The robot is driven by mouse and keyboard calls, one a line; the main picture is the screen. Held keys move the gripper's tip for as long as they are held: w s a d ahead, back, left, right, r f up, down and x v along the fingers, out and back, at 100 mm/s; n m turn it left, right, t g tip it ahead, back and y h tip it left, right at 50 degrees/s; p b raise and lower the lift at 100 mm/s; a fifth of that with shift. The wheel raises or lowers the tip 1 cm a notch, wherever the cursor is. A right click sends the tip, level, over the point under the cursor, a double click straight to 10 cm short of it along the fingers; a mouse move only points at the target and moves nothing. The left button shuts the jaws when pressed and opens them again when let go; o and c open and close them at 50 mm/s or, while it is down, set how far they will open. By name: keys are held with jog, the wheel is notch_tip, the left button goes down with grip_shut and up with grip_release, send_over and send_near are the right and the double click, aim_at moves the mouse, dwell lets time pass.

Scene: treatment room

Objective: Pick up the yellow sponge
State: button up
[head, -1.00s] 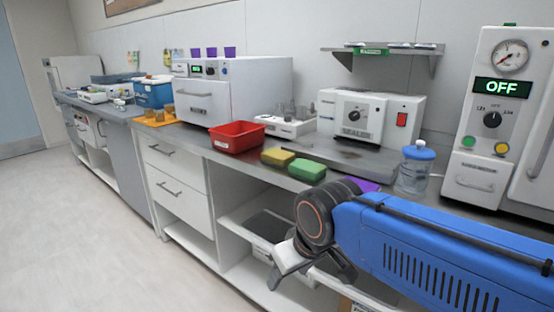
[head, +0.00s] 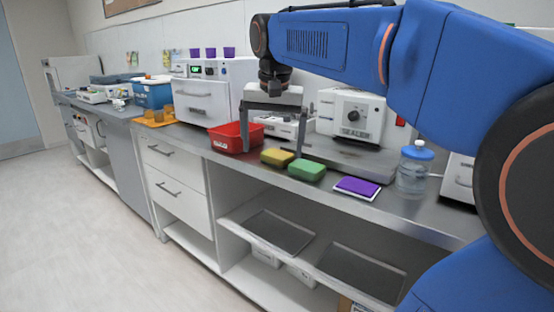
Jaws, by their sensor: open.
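The yellow sponge (head: 277,157) lies flat on the steel counter. It sits just left of a green sponge (head: 307,170) and right of a red bin (head: 229,138). My gripper (head: 272,149) is open and points down. Its two fingers are spread apart, one in front of the red bin and one near the back of the sponges. The yellow sponge shows just below and between the fingers in the picture. The gripper holds nothing. Its exact height above the counter is hard to tell.
A purple pad (head: 357,188) and a clear bottle with a blue lid (head: 415,168) stand to the right. The counter (head: 335,200) is clear in front of the purple pad. Open shelves lie below.

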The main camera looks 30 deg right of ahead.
jog(key=w+d+r+m+g, duration=0.2)
jog(key=w+d+r+m, duration=0.4)
jog(key=w+d+r, duration=0.35)
send_over(277, 153)
notch_tip(277, 153, down, 11)
jog(key=shift+w+d+f, duration=0.1)
jog(key=shift+d+f, duration=0.05)
jog(key=shift+f, duration=0.05)
jog(key=f, duration=0.4)
jog(key=shift+s+a+f, duration=0.1)
jog(key=shift+s+a, duration=0.15)
jog(key=shift+a, duration=0.15)
jog(key=shift+d+f, duration=0.1)
jog(key=shift+f, duration=0.55)
jog(key=shift+c, duration=0.3)
jog(key=c, duration=1.1)
jog(key=shift+c, duration=0.2)
